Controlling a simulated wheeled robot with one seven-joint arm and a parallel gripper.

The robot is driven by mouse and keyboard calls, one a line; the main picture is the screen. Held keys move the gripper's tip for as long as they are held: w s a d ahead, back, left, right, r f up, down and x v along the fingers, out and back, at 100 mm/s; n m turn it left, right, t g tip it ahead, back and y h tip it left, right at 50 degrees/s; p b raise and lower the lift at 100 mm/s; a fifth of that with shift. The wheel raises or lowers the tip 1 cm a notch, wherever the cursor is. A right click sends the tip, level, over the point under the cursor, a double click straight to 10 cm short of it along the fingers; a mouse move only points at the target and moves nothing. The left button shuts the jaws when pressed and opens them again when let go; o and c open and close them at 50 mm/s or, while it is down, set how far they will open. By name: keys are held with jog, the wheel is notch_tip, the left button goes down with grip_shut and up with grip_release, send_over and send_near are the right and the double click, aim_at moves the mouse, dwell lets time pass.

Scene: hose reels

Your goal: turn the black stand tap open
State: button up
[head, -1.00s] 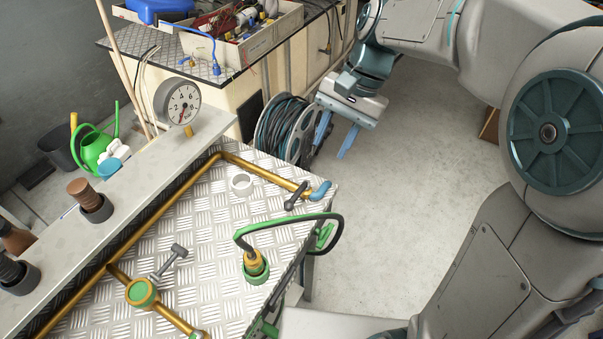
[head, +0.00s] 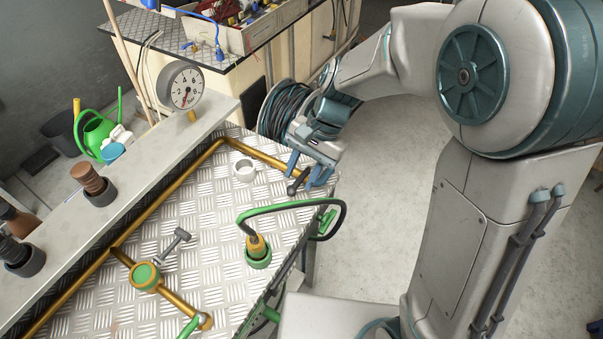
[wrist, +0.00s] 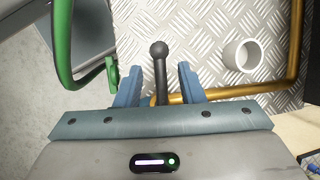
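The black stand tap's lever (head: 294,188) is at the right end of a brass pipe (head: 262,156), near the corner of the metal-plate bench (head: 205,210). In the wrist view the black lever (wrist: 160,52), with a round knob at its end, lies between my two blue fingers. My gripper (head: 302,172) is open around the lever, and a gap shows on both sides of it in the wrist view (wrist: 160,80). The tap's body is mostly hidden by my gripper.
A green and black hose (head: 290,205) loops over the bench edge close to the tap. A white ring-shaped cup (head: 244,171) stands left of it.

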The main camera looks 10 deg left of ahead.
jog(key=shift+s+a+f, duration=0.15)
jog(key=shift+f, duration=0.3)
